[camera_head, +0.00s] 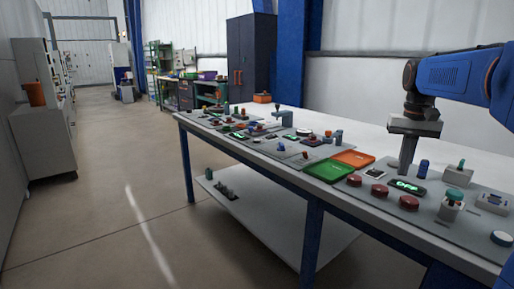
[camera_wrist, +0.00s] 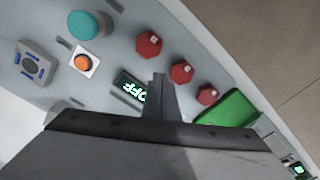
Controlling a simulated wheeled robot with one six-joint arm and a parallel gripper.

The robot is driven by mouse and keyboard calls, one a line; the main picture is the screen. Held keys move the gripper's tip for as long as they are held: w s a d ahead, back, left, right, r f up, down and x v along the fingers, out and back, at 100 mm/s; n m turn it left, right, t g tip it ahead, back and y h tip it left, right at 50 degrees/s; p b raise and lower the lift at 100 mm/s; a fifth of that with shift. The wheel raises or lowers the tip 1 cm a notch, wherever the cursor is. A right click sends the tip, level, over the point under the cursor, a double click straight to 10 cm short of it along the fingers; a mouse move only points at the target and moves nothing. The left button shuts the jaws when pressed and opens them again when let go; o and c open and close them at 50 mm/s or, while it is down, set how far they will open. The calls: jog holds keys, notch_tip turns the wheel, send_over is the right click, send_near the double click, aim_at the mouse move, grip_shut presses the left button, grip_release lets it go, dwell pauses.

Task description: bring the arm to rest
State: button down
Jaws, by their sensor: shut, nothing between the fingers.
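My gripper (camera_head: 405,166) is shut and empty. It points down over the near panel on the long table (camera_head: 352,203), behind a small black display (camera_head: 407,187) with green glowing text. In the wrist view the shut fingers (camera_wrist: 160,82) are beside the display (camera_wrist: 132,89), which reads OFF. Whether the fingertips touch the panel, I cannot tell. My blue arm reaches in from the right edge of the head view.
A green tray (camera_head: 329,171) and an orange tray (camera_head: 353,158) lie to the left. The aisle floor (camera_head: 110,190) is clear.

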jog(key=shift+n+t, duration=0.5)
jog(key=s+a, duration=0.1)
jog(key=s, duration=0.1)
jog(key=s+a+f, duration=0.1)
jog(key=s+a, duration=0.2)
jog(key=s, duration=0.1)
jog(key=shift+s+a+f, duration=0.35)
jog(key=shift+a+f, duration=0.05)
jog(key=s+a+f+n+t, duration=0.1)
jog(key=s+a+f, duration=0.3)
jog(key=s+f, duration=0.4)
jog(key=s+a+f+n+t, duration=0.2)
jog(key=s+a+f, duration=0.3)
jog(key=s, duration=0.8)
notch_tip(320, 180, down, 3)
jog(key=shift+f, duration=0.15)
